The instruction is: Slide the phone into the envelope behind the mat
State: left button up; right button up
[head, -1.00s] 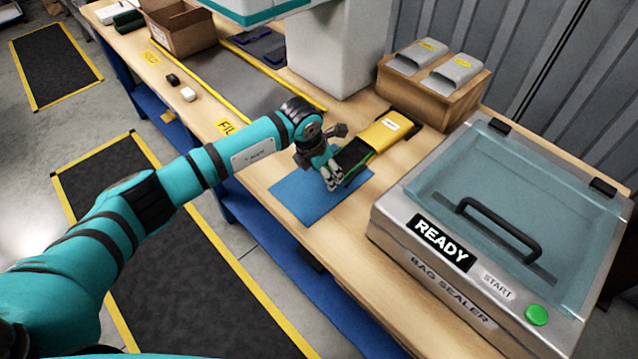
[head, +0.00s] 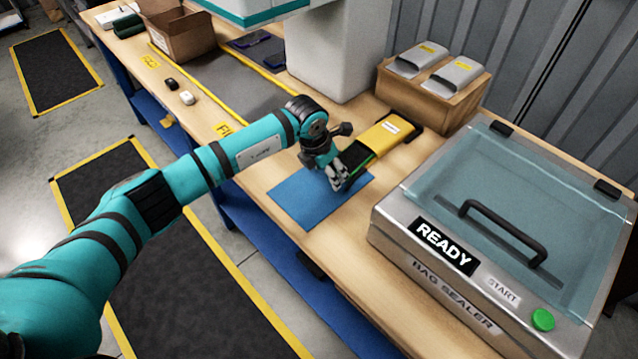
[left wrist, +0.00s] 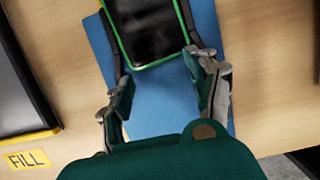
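The phone, dark with a bright green edge, shows in the left wrist view (left wrist: 150,30) and partly in the head view (head: 362,160). Its far end is hidden at the mouth of the yellow envelope (head: 384,134), which lies behind the blue mat (head: 300,198) and bears a white label. My left gripper (head: 342,180) is low over the back of the mat. The exact finger contact is hard to see. My right gripper is not in view.
The bag sealer (head: 500,215), with a clear lid and black handle, stands at the right. A wooden box (head: 432,85) with two grey packets is behind the envelope. A white column (head: 335,50) stands behind my arm. A black and a white small item lie at the left.

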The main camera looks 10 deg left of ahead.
pick_arm(q)
jog(key=shift+s+a+f, duration=0.1)
jog(key=shift+s+a, duration=0.25)
notch_tip(320, 180, up, 8)
jog(key=p, duration=0.4)
jog(key=shift+p, duration=0.4)
